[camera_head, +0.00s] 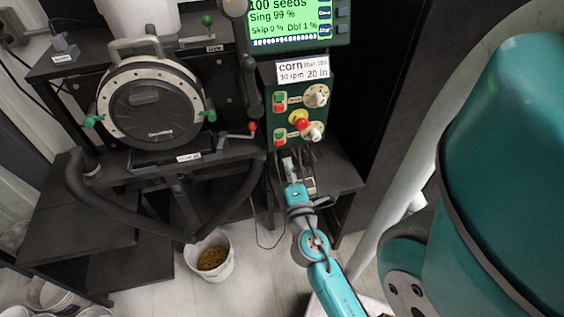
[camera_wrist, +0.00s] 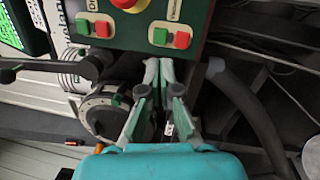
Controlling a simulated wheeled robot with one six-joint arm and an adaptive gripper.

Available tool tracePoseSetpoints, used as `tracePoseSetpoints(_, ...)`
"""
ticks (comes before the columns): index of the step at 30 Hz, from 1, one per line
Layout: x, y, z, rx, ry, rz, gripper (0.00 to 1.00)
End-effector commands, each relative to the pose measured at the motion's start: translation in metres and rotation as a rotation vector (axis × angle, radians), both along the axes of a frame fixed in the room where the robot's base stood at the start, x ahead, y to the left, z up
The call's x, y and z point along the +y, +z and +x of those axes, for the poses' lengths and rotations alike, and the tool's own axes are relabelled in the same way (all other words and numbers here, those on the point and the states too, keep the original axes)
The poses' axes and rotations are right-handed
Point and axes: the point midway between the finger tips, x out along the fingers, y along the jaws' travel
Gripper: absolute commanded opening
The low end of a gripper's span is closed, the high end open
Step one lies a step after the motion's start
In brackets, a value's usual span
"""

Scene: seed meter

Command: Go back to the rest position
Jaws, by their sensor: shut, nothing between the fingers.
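My gripper (camera_head: 289,164) is just below the green control box (camera_head: 287,112) in the head view, at the end of my teal arm. In the wrist view its two fingers (camera_wrist: 159,70) are together at the tips, with nothing between them. The tips point toward the lower edge of the control box, which also shows in the wrist view (camera_wrist: 146,22). I cannot tell whether they touch it.
The box carries green and red buttons, knobs and a red stop knob (camera_head: 299,118). A green display (camera_head: 290,22) is above. The round seed meter (camera_head: 152,103) is left. A black hose (camera_head: 120,218) loops below. A white bucket (camera_head: 209,256) with seeds stands on the floor.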

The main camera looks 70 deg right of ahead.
Motion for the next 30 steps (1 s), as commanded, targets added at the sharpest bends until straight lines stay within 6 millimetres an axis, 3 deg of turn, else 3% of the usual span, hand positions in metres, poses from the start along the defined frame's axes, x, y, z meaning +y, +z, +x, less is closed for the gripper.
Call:
tracePoseSetpoints(10,0.002,-0.001,0.0,-0.002,0.005,0.005,0.0)
tracePoseSetpoints(14,0.023,-0.013,0.003,-0.029,0.067,0.074,0.0)
tracePoseSetpoints(17,0.059,-0.031,0.005,-0.079,0.171,0.198,0.0)
tracePoseSetpoints(22,0.138,-0.058,-0.004,-0.19,0.374,0.488,0.0)
tracePoseSetpoints(30,0.242,-0.071,-0.051,-0.343,0.587,0.981,0.0)
